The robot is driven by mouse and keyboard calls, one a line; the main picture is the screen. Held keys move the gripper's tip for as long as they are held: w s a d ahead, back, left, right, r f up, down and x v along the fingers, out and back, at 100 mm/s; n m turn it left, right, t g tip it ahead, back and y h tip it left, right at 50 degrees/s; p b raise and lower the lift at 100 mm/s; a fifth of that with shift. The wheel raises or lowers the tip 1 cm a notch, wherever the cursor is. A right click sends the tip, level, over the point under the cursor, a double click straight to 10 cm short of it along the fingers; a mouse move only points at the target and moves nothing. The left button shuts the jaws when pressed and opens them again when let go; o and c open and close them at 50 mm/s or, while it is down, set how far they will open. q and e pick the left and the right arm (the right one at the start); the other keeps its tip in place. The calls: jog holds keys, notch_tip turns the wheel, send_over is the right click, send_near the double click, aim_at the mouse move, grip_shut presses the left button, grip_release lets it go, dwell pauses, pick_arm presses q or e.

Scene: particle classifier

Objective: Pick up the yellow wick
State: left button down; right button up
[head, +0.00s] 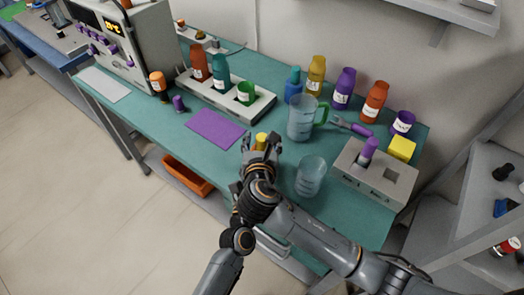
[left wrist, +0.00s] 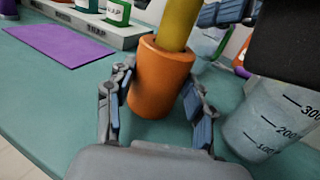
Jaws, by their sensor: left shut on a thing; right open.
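The yellow wick (left wrist: 178,24) stands upright out of the top of an orange cylinder (left wrist: 160,76) in the left wrist view. My left gripper (left wrist: 158,88) is shut around the orange cylinder, one finger on each side. My right gripper (head: 261,147) is open close to the wick; its fingers (left wrist: 228,12) also show beside the wick in the left wrist view. The two grippers overlap in the head view, so the left one is mostly hidden there.
A large beaker (head: 300,119) and a smaller beaker (head: 310,176) stand just right of the grippers. A purple mat (head: 216,129) lies to the left. Several bottles line the back; a grey device (head: 375,177) with a yellow block (head: 401,148) stands right.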

grip_shut()
dwell(0.4)
notch_tip(320, 180, up, 10)
jog(key=shift+r, duration=0.1)
dwell(0.3)
pick_arm(q)
jog(key=shift+c, duration=2.1)
grip_release()
